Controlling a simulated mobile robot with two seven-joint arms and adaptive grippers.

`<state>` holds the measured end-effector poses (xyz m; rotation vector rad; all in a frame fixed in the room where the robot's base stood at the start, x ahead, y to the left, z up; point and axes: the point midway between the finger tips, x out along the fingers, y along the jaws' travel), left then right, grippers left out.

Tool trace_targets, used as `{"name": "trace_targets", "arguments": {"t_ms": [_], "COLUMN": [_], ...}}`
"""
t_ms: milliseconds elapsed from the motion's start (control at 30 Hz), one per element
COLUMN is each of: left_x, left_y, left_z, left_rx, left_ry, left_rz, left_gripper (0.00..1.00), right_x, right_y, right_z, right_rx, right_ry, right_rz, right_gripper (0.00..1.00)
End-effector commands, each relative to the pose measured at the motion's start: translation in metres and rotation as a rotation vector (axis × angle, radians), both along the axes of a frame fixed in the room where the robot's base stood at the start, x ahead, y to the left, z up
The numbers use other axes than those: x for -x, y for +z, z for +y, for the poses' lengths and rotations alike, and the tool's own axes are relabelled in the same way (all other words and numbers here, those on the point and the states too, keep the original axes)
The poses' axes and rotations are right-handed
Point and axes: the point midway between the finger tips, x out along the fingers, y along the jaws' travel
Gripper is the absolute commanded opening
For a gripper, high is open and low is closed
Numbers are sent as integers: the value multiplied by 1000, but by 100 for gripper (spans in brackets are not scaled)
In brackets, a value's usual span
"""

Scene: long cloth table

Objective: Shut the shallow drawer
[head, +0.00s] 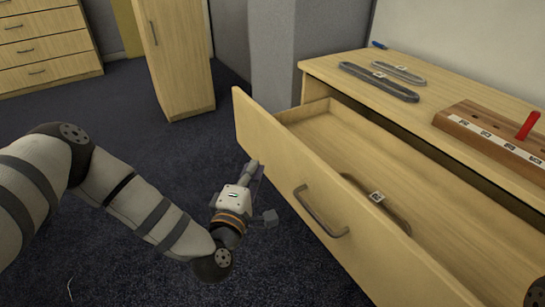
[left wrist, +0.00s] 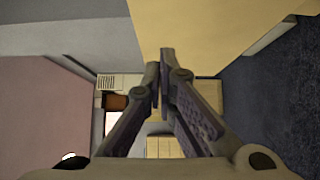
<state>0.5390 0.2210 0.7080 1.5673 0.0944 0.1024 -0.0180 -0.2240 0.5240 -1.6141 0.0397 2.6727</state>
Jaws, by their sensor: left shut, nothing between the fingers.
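The shallow drawer (head: 275,150) is light wood and stands pulled well out of its cabinet, with its inside showing. A metal bar handle (head: 321,214) is on its front panel. My left gripper (head: 256,170) is shut and empty, close to the outer face of the front panel, left of the handle. I cannot tell whether the fingertips touch the panel. In the left wrist view the closed fingers (left wrist: 162,58) point at a plain tan wooden surface (left wrist: 195,25), which looks like the drawer front. My right gripper is not in view.
A dark strap with a buckle (head: 377,198) lies in the drawer. On the cabinet top (head: 335,68) are a dark strap (head: 377,82), a grey strap (head: 399,73), a blue item (head: 379,45) and a wooden block with a red handle (head: 495,133). Dark carpet (head: 130,130) is clear.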

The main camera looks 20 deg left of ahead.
Motion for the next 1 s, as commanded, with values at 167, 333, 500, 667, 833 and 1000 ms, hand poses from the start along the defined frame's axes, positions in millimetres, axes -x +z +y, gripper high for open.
{"name": "trace_targets", "arguments": {"t_ms": [167, 333, 500, 667, 833, 1000], "left_x": [-38, -60, -69, -70, -70, -75], "left_y": [-1, -2, -1, -1, -1, -3], "left_z": [5, -13, -20, -21, -21, -24], "left_rx": [-1, -1, 0, 0, -1, 0], "left_ry": [0, -3, -3, -2, -2, -2], "left_rz": [1, 3, 5, 5, 5, 5], "left_gripper": [0, 0, 0, 0, 0, 0], "right_x": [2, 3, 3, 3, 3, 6], "right_y": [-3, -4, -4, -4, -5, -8], "right_z": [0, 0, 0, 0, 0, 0], "right_rx": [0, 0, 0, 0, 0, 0], "right_ry": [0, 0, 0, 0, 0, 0], "right_rz": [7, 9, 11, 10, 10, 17], "right_gripper": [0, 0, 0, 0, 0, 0]}}
